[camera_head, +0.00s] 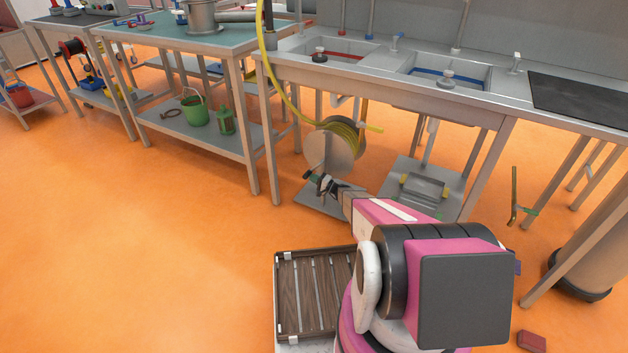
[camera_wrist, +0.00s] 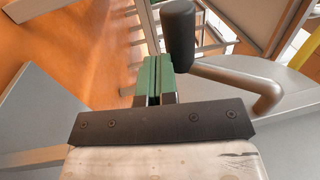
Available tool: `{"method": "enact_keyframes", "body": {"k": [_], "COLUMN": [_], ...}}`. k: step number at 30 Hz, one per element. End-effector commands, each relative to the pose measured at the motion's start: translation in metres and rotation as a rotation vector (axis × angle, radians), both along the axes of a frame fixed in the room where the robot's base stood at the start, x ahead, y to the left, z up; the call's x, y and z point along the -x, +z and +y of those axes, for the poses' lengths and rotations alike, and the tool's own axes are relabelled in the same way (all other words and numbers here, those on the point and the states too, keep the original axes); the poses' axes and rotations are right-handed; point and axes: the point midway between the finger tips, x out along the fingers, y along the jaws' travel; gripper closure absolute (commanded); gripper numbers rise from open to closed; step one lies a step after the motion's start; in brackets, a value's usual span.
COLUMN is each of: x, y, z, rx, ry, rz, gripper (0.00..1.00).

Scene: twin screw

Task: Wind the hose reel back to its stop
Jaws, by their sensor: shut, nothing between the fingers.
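The hose reel stands on the floor under the sink bench, with a grey disc side (camera_head: 320,150) and yellow hose (camera_head: 343,131) wound behind it. The hose runs up in a loop to the bench. In the wrist view the reel's crank shows a black grip (camera_wrist: 178,32) on a bent metal rod (camera_wrist: 235,80). My gripper (camera_head: 310,176) is in front of the reel. Its green fingers (camera_wrist: 153,72) are shut and empty, just left of and below the black grip in the wrist view. I cannot tell whether they touch it. The reel's stop is not visible.
The sink bench (camera_head: 400,87) and its legs stand over and around the reel. A grey stand with a yellow-marked part (camera_head: 424,190) is to the right. A shelved table (camera_head: 190,135) with a green bucket (camera_head: 194,110) is left. Open orange floor lies front left.

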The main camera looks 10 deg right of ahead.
Motion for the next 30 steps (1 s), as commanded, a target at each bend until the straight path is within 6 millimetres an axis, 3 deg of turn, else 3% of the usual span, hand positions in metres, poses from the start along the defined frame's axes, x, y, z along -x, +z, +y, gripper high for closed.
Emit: {"method": "enact_keyframes", "body": {"k": [13, 24, 30], "x": [0.006, 0.045, 0.059], "y": [-0.001, -0.011, -0.015], "z": [-0.008, -0.061, -0.080], "rx": [0.001, 0.001, 0.000], "ry": [-0.001, -0.001, -0.001], "rz": [0.001, 0.001, 0.000], "gripper": [1.00, 1.00, 1.00]}}
